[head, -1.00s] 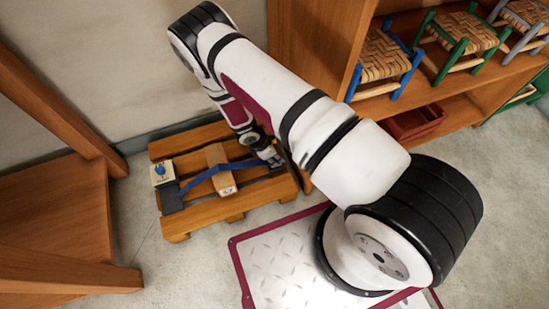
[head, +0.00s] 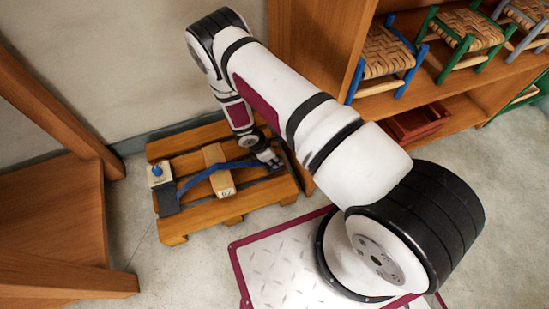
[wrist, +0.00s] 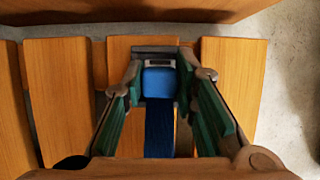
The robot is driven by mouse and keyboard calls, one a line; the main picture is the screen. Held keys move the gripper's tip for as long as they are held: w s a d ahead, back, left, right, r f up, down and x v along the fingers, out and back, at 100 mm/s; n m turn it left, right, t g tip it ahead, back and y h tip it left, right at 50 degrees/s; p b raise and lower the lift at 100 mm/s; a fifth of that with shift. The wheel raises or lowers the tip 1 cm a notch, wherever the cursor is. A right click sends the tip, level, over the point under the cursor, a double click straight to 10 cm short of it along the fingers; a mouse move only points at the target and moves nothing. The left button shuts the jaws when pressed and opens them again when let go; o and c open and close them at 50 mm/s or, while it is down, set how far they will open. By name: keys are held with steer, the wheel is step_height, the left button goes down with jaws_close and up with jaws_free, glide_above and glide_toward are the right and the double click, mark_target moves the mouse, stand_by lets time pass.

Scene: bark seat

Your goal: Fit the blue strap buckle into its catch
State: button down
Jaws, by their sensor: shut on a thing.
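The blue strap (head: 228,168) runs from a dark base at the pallet's left, over a wooden block, to my gripper (head: 268,159). In the wrist view, the blue buckle (wrist: 159,83) sits between the green-padded fingers of my gripper (wrist: 158,86), which is shut on it. A grey metal end shows at the buckle's far edge. Just beyond it is a dark grey catch (wrist: 155,50), at the fingertips. I cannot tell whether the buckle touches the catch or is inside it. In the head view, my gripper hides the buckle.
A slatted wooden pallet (head: 200,216) carries the wooden block (head: 217,170) and, at left, a pale box with a blue knob (head: 157,173). Shelving with small woven stools (head: 385,52) and a red crate (head: 415,124) stands close at right. Wooden furniture (head: 60,210) stands at left.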

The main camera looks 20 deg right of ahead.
steer(key=c, duration=1.3)
jaws_free()
steer(key=shift+f, duration=0.1)
steer(key=shift+r, duration=0.25)
steer(key=p+v, duration=0.5)
steer(key=v, duration=0.7)
